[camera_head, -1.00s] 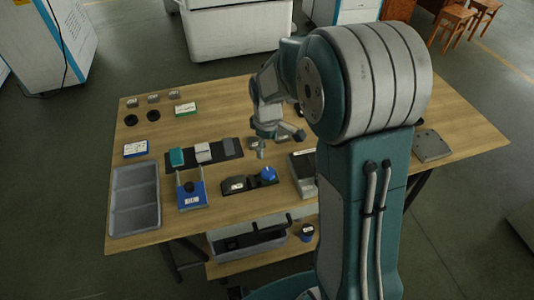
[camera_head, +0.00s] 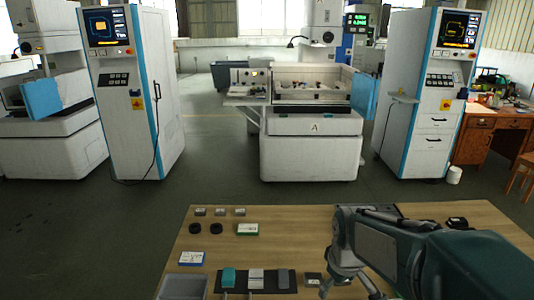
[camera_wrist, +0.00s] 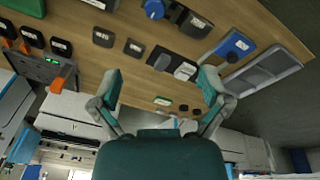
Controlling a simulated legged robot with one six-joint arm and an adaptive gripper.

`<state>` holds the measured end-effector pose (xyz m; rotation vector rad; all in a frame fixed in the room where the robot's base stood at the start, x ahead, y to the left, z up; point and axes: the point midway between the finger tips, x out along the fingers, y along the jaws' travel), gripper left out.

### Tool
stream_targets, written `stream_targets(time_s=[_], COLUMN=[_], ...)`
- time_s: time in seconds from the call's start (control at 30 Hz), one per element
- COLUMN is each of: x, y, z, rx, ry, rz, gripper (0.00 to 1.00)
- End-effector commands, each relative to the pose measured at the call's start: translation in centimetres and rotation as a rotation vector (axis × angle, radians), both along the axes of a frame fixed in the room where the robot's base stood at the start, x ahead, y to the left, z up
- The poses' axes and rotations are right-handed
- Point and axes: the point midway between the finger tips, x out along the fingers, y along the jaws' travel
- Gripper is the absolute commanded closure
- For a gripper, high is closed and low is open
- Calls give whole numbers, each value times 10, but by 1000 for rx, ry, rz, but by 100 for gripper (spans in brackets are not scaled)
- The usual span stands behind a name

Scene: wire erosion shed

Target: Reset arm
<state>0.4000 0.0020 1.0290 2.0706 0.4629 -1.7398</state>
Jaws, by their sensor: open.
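My gripper (camera_wrist: 160,86) is open in the wrist view, its two teal-tipped fingers spread wide with nothing between them. The wooden table (camera_wrist: 135,88) lies beyond the fingers. In the head view my arm reaches in from the lower right over the table (camera_head: 300,228). The gripper end points down near the bottom edge there, and its fingertips are hard to make out.
A black strip with teal, white and grey blocks (camera_head: 283,278) lies at the table's front. A grey tray (camera_head: 187,287) is at its left. Black rings (camera_head: 194,226) and small blocks sit farther back. White machines (camera_head: 315,155) stand beyond, across open floor.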

Motion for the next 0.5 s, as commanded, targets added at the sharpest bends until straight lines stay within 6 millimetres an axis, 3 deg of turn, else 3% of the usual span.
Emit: stream_targets(time_s=[0.2,0.5], x=[-49,-117], y=[0,-1], z=[42,72], rx=[39,118], ry=[-110,-246], rz=[-164,-382], gripper=[4,4])
